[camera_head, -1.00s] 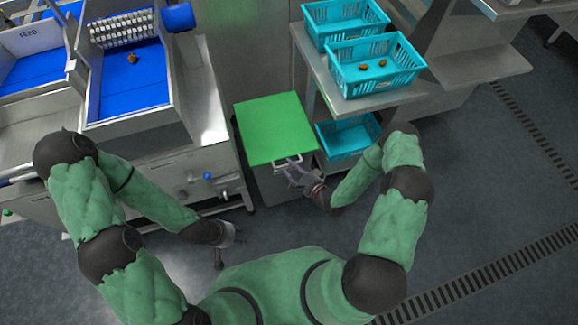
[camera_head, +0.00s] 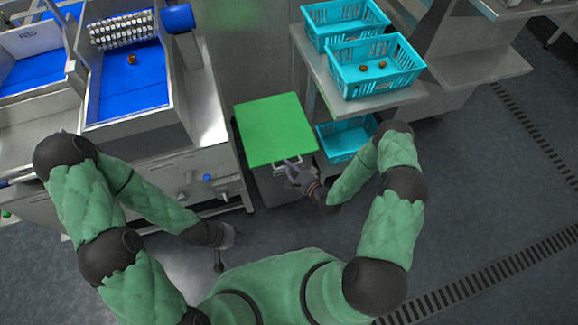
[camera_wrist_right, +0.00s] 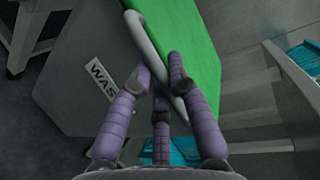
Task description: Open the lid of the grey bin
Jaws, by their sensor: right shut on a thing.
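The grey bin (camera_head: 275,187) stands on the floor between the metal machine and the shelf, with its flat green lid (camera_head: 275,128) down on top. A metal handle (camera_head: 290,163) sticks out at the lid's front edge. My right gripper (camera_head: 292,172) is at this handle. In the right wrist view its purple fingers (camera_wrist_right: 160,82) are shut around the handle bar (camera_wrist_right: 147,42), beside the green lid (camera_wrist_right: 178,35) and the grey bin wall (camera_wrist_right: 85,75) with partly covered lettering. My left gripper (camera_head: 222,240) hangs low in front of the machine; its fingers are too dark and small to read.
Teal baskets (camera_head: 375,82) with a few dates stand on the metal shelf (camera_head: 335,92) right of the bin. Another teal basket (camera_head: 345,138) sits lower, close beside it. The grading machine (camera_head: 190,170) stands close on the left. The floor (camera_head: 480,190) at right is clear.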

